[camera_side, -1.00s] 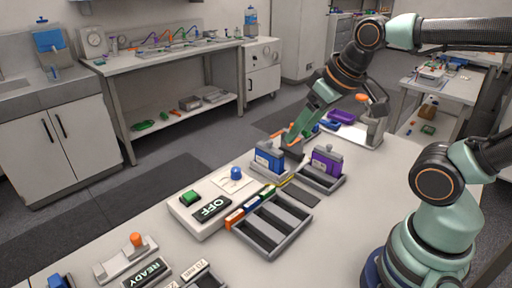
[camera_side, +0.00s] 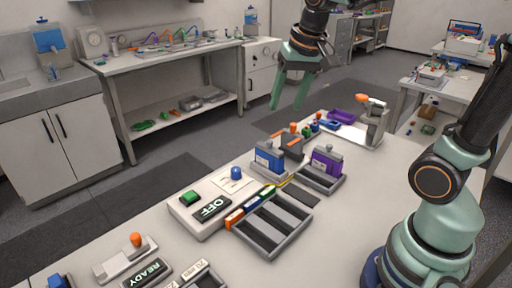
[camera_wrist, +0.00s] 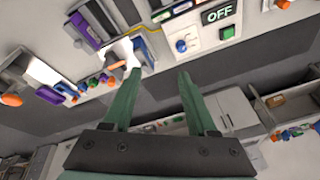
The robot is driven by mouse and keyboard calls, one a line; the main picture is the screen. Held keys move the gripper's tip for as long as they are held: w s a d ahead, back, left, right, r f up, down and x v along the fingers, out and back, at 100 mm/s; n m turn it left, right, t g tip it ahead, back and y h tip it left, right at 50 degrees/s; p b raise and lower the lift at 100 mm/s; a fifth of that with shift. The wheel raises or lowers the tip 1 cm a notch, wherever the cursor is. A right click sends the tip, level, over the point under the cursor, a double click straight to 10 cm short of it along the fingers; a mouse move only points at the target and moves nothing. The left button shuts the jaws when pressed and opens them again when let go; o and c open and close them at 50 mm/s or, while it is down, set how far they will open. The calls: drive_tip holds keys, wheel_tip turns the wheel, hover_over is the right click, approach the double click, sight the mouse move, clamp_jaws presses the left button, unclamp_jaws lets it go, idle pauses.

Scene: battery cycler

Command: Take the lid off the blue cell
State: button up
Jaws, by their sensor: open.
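The blue cell (camera_side: 268,160) stands upright in a grey holder on the white bench, with a grey cap on its top in the side view. In the wrist view the blue cell (camera_wrist: 146,54) lies beyond the left fingertip, partly hidden. My gripper (camera_side: 287,107) is open and empty, raised above and behind the cells. In the wrist view its two green fingers (camera_wrist: 158,75) are spread apart. A purple cell (camera_side: 326,161) with a similar grey top stands in a tray right of the blue one.
A grey slotted tray (camera_side: 273,226) and a box with an OFF display (camera_side: 207,208) stand in front of the cells. An orange-handled clamp stand (camera_side: 373,122) is at the back right. Orange, green and blue small parts (camera_side: 306,131) sit behind the cells.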

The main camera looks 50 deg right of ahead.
drive_tip(key=w+d+f+m+g, duration=0.1)
drive_tip(key=w+d+m+g, duration=0.1)
drive_tip(key=w+d+m, duration=0.3)
drive_tip(key=m+g, duration=0.1)
drive_tip(key=m, duration=0.3)
hover_over(270, 141)
drive_tip(key=f, duration=1.1)
drive_tip(key=shift+s+d, duration=0.15)
drive_tip(key=shift+d, duration=0.1)
drive_tip(key=shift+a+f, duration=0.15)
drive_tip(key=shift+f, duration=1.25)
drive_tip(key=shift+a+f, duration=0.1)
drive_tip(key=shift+f, duration=1.25)
clamp_jaws()
